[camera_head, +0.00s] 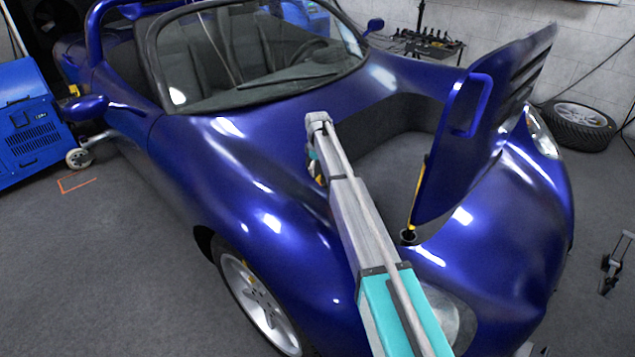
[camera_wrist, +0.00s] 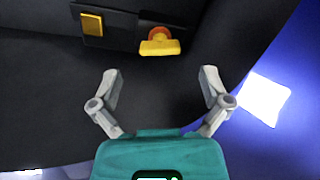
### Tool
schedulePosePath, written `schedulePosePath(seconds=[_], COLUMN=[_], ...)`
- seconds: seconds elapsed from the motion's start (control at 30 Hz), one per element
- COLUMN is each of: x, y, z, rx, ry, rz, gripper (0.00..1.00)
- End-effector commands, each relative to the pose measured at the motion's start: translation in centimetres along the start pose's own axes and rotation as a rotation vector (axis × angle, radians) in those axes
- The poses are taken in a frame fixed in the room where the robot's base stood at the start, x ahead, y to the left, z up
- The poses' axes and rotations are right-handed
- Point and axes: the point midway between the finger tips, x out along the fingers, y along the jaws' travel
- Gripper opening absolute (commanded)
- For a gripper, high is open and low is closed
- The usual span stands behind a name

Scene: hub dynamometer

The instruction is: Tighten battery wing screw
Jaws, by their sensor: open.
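The battery wing screw (camera_wrist: 160,46) shows in the wrist view as a yellow wing-shaped handle with an orange-red round part behind it. It sits on a dark block at the top of the picture, right of centre. My gripper (camera_wrist: 160,83) is open and empty, its two grey fingers spread apart below the screw in the picture. The fingers do not touch the screw. In the head view my arm reaches over the blue car (camera_head: 270,170) into its open front compartment; my gripper is mostly hidden there behind the arm and the body edge.
A yellow square part (camera_wrist: 92,24) sits left of the screw on the dark block. The raised blue hood panel (camera_head: 485,120) stands right of my arm, with a yellow-and-black strut (camera_head: 416,200) at its edge. Blue bodywork (camera_wrist: 265,75) borders the compartment on the right in the wrist view.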

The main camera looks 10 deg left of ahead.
Motion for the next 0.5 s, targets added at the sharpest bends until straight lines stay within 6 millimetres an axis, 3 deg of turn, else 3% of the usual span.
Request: schedulePosePath(seconds=[0.2, 0.5], x=[2.1, 3.5], y=[0.0, 0.0], z=[0.0, 0.0], rx=[0.0, 0.0], ry=[0.0, 0.0], rz=[0.0, 0.0], gripper=[0.97, 0.97])
